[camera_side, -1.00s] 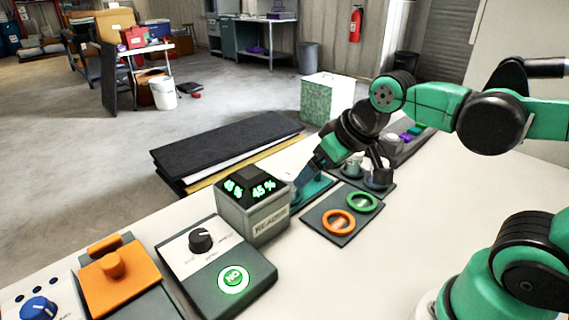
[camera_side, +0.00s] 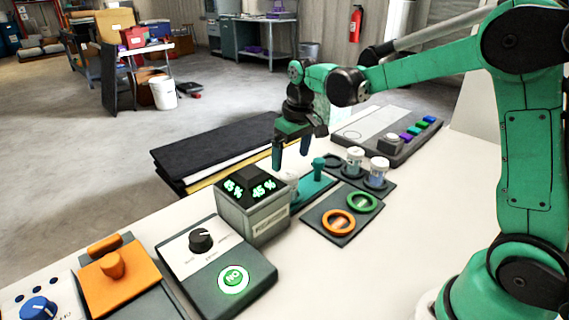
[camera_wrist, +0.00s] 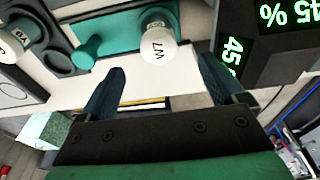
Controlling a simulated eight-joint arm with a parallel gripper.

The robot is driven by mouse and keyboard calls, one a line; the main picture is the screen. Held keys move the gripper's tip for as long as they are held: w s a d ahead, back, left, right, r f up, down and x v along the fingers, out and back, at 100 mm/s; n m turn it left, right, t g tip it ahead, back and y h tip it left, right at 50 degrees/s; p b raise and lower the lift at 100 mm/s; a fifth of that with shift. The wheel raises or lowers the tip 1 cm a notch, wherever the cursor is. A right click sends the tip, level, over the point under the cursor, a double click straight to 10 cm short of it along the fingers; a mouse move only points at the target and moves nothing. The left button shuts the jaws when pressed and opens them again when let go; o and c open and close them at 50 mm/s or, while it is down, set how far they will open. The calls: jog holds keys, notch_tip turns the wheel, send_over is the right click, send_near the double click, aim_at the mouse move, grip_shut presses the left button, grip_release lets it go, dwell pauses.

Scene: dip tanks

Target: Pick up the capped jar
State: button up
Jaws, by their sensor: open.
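A jar with a white cap marked W7 (camera_wrist: 158,47) stands on a teal base (camera_wrist: 113,35) in the wrist view. In the side view the base (camera_side: 316,187) lies behind the grey reader box, which hides most of this jar (camera_side: 292,181). My gripper (camera_side: 291,153) is open and empty, fingers down, above and behind the box. In the wrist view its fingertips (camera_wrist: 162,68) are wide apart, one on each side of the jar's cap in the picture, not closed on it. Two more white-capped jars, one nearer the back (camera_side: 354,158) and one nearer the front (camera_side: 377,171), stand in a dark rack.
The reader box (camera_side: 255,215) with green 45 % displays stands close beside the W7 jar. A teal knob (camera_side: 319,166) rises from the teal base. A dark plate with orange and green rings (camera_side: 340,220) lies in front. The white bench is clear toward the front right.

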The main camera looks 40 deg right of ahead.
aim_at(290, 175)
jog(key=f, duration=0.6)
jog(key=shift+w+f, duration=0.3)
jog(key=shift+w, duration=0.05)
jog(key=shift+c, duration=0.2)
grip_shut()
jog(key=shift+r, duration=0.1)
